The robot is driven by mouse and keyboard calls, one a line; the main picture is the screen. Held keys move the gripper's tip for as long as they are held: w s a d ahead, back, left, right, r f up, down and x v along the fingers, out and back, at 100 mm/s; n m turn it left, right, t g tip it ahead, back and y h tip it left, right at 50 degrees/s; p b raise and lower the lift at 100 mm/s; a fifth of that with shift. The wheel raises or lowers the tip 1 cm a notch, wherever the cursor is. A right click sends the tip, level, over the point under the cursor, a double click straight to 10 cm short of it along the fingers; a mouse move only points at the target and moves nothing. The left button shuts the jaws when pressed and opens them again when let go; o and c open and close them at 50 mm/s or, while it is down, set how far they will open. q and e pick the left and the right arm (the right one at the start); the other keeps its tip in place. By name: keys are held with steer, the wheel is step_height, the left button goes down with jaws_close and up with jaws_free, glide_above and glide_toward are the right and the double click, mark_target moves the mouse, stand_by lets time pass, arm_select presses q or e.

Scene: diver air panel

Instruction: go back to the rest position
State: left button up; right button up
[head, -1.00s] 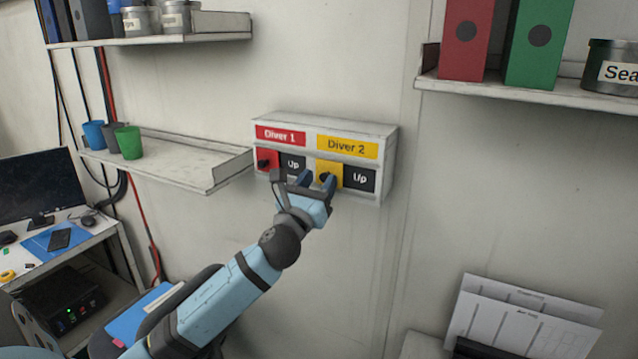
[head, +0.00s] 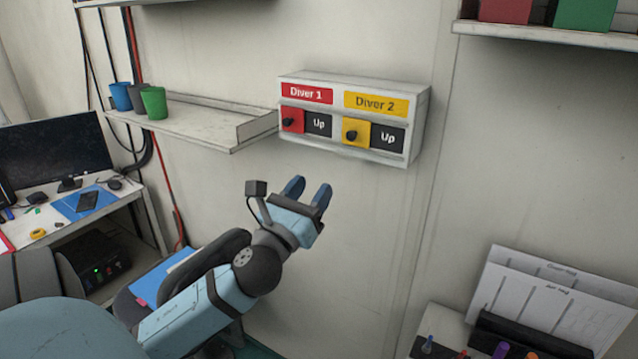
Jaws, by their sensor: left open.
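My left gripper (head: 308,190) is open and empty. It is in front of the wall, below the panel and apart from it, with its blue fingers pointing up. The diver air panel (head: 354,84) is a white box on the wall. Its left half has a red Diver 1 label and a red plate with a black knob (head: 289,122). Its right half has a yellow Diver 2 label and a yellow plate with a black knob (head: 352,135). A dark plate reading "Up" stands right of each knob. My right gripper is not in view.
A shelf (head: 200,128) with blue, grey and green cups is left of the panel. A desk with a monitor (head: 50,150) stands at far left. Another shelf (head: 540,36) is at upper right. Papers in a holder (head: 540,300) and pens are at lower right. The wall below the panel is clear.

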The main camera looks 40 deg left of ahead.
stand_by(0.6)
arm_select(q)
steer(key=s+d+f+n+g+h+p, duration=0.1)
steer(key=d+f+n+g+h, duration=0.2)
steer(key=f+n, duration=0.75)
steer(key=s+d+f+n+g+h, duration=0.15)
steer(key=d+f+n+g, duration=0.3)
steer(key=f, duration=1.05)
steer(key=s+d+f+n+g+h, duration=0.1)
steer(key=s+d+f+n+h, duration=0.1)
steer(key=s+d+f+n, duration=0.3)
steer(key=s+d+f+n+g+h+p, duration=0.1)
steer(key=s+d+f+n+g+h, duration=0.1)
steer(key=s+d+f+n, duration=0.3)
steer(key=d+f+n, duration=0.4)
steer(key=f+n, duration=0.1)
steer(key=f, duration=0.1)
steer(key=shift+s, duration=0.15)
steer(key=shift+g, duration=0.25)
